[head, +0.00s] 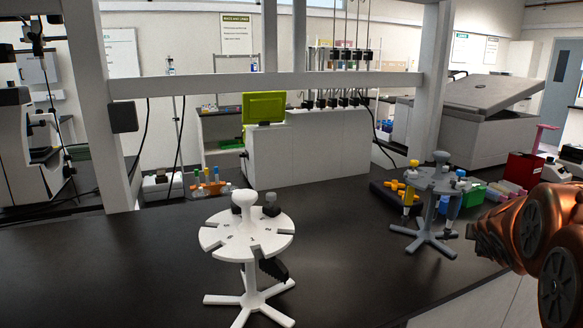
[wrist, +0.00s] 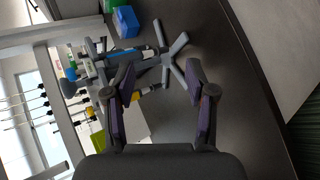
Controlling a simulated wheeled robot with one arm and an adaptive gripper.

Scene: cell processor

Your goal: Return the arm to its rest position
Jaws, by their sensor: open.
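My copper-coloured arm (head: 535,232) enters the head view at the right edge; my gripper is not visible there. In the wrist view my gripper (wrist: 162,92) is open, with nothing between its two dark fingers. Past the fingers, a grey pipette stand (wrist: 168,58) appears sideways, apart from the gripper as far as I can tell. In the head view this grey stand (head: 425,236) is upright on the black bench, holding a yellow pipette (head: 411,187) and a blue-and-grey one (head: 454,200).
A white round stand (head: 249,238) stands at the front centre of the black bench (head: 100,265), with a dark tool hanging on it. Behind are a machine with a green screen (head: 264,107), tube racks and a green box (head: 472,193). The left bench front is clear.

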